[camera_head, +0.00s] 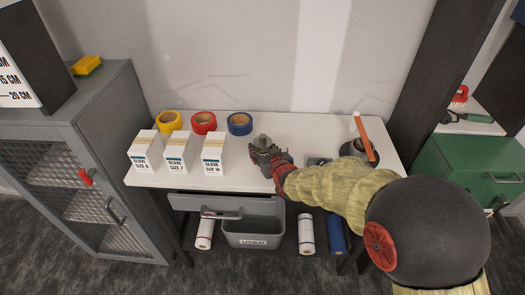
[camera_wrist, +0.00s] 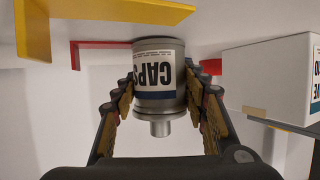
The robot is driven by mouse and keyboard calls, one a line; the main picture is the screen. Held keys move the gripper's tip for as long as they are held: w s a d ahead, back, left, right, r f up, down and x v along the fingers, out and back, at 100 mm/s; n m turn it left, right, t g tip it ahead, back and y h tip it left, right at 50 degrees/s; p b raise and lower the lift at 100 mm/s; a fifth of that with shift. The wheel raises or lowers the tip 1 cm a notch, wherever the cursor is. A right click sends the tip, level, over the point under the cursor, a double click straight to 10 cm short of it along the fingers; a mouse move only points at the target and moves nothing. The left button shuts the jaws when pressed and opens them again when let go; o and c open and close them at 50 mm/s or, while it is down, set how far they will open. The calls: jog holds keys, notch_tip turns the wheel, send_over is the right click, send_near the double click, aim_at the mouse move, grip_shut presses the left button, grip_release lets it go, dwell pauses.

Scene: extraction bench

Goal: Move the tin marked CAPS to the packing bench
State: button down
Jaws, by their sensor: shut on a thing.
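The tin marked CAPS (camera_wrist: 158,80) is a grey metal tin with a white and dark blue label and a knob on its lid. It appears upside down in the wrist view, between the two fingers of my gripper (camera_wrist: 160,112), which is shut on its sides. In the head view the tin (camera_head: 262,141) shows in my gripper (camera_head: 264,155), over the middle of the white bench (camera_head: 240,182). I cannot tell whether its base touches the bench. No packing bench can be identified by a label.
Three glove boxes (camera_head: 213,158) stand left of my gripper, with yellow, red and blue tape rolls (camera_head: 239,123) behind. A dark pot (camera_head: 354,149) with tools is at the right. A grey bin marked USED (camera_head: 253,230) is below. A green cabinet (camera_head: 485,165) stands farther right.

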jog(key=c, duration=1)
grip_release()
jog(key=shift+s, duration=0.1)
